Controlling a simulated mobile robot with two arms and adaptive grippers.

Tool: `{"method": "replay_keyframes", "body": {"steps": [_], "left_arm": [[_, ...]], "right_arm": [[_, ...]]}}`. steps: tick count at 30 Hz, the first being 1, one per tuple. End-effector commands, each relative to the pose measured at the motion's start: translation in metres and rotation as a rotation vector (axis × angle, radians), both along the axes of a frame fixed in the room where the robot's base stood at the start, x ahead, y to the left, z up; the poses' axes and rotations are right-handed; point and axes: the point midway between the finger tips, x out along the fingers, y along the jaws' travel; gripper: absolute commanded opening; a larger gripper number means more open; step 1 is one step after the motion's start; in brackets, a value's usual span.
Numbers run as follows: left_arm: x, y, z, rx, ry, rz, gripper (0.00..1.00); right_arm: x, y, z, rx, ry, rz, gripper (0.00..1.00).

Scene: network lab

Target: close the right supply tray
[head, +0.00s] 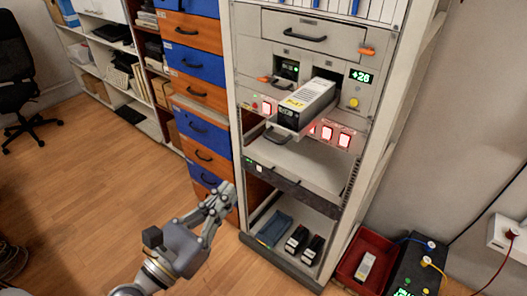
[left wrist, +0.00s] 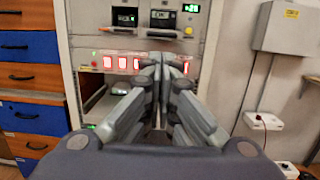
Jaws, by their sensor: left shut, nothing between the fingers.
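The right supply tray (head: 288,133) is pulled out of its bay in the rack and carries a grey and black supply unit (head: 304,103). Its black front handle faces down-left. The right bay, beside the green "+26" display (head: 360,76), shows a dark opening behind the unit. My left gripper (head: 226,197) is shut and empty, low in front of the rack, below and left of the tray and apart from it. In the left wrist view its closed fingers (left wrist: 160,65) point at the rack and hide part of its middle. My right gripper is not in view.
Below the tray, a pale flat shelf (head: 312,163) with a dark front edge juts from the rack. Blue and orange drawers (head: 205,133) stand left. A red bin (head: 349,262) and a black box with cables (head: 412,270) sit on the floor at right.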

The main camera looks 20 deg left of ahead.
Motion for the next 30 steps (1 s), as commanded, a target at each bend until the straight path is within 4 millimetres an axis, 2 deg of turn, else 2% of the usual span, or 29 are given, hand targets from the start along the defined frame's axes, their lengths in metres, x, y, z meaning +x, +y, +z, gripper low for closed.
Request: {"method": "replay_keyframes", "body": {"steps": [5, 9, 18, 24, 30], "left_arm": [[0.018, -0.006, 0.010, -0.007, -0.003, 0.001, 0.00], [0.040, -0.014, 0.016, -0.002, -0.005, -0.001, 0.00], [0.090, -0.031, 0.022, 0.000, -0.003, -0.003, 0.00], [0.113, -0.038, 0.023, 0.000, -0.002, -0.003, 0.00], [0.122, -0.041, 0.022, 0.001, 0.000, -0.003, 0.00]], "right_arm": [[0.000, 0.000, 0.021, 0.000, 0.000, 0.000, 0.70], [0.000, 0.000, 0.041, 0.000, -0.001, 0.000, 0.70], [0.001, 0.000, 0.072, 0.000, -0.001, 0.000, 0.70], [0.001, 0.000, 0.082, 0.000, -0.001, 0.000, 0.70], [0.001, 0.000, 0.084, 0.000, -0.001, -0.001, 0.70]]}}
